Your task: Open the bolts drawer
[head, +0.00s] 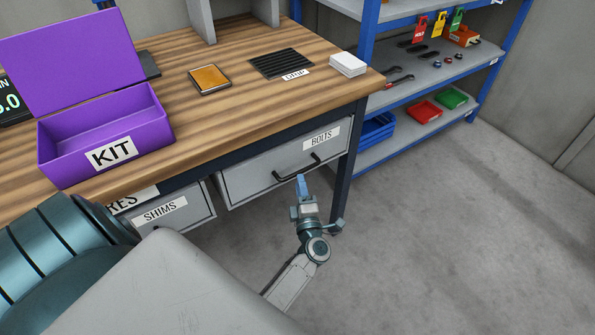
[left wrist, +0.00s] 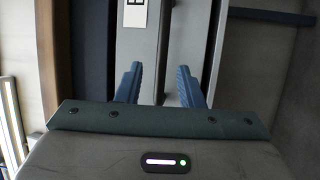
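The bolts drawer (head: 262,176) is a grey drawer under the right part of the workbench, with a white BOLTS label and a black bar handle (head: 297,170). Its front looks shut or nearly so. My left gripper (head: 302,182) is at the handle's right part, in front of the drawer. In the left wrist view, the two blue fingers (left wrist: 160,82) stand apart on either side of a dark strip that looks like the handle (left wrist: 165,45), over the grey drawer front (left wrist: 137,45). Contact with the handle cannot be told. My right gripper is not in view.
The SHIMS drawer (head: 172,214) is to the left. On the wooden bench (head: 225,110) stand an open purple KIT box (head: 75,150), an orange-topped tray (head: 209,79), a black grille and a white block (head: 348,64). A blue shelf rack (head: 365,45) stands right. The floor in front is clear.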

